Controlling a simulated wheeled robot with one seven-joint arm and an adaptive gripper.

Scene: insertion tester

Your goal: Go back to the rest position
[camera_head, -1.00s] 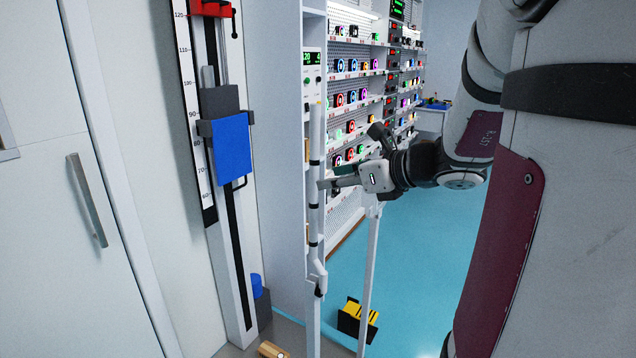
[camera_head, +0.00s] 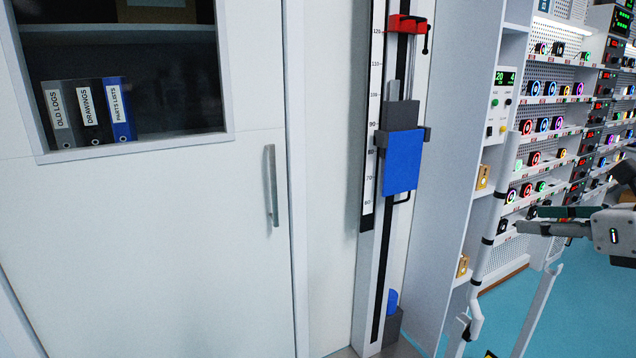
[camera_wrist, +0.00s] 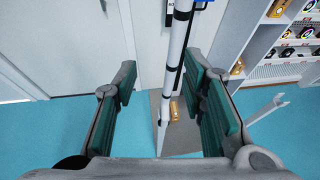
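My gripper (camera_head: 530,226) is at the right edge of the head view, beside the white pole (camera_head: 489,235). The wrist view shows my gripper (camera_wrist: 165,92) open, its two green-padded fingers well apart. The white pole (camera_wrist: 172,70) shows between the fingers in that picture; I cannot tell how far beyond them it stands. Nothing is gripped. The tester column (camera_head: 372,290) stands by the wall, with a height scale, a blue block (camera_head: 402,163) on a dark carriage and a red clamp (camera_head: 407,24) above.
A white cabinet door (camera_head: 140,250) with a handle (camera_head: 271,185) fills the left; binders (camera_head: 90,110) stand behind its window. Shelves (camera_head: 545,130) with lit devices line the right. Blue floor (camera_head: 590,310) is open at the lower right.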

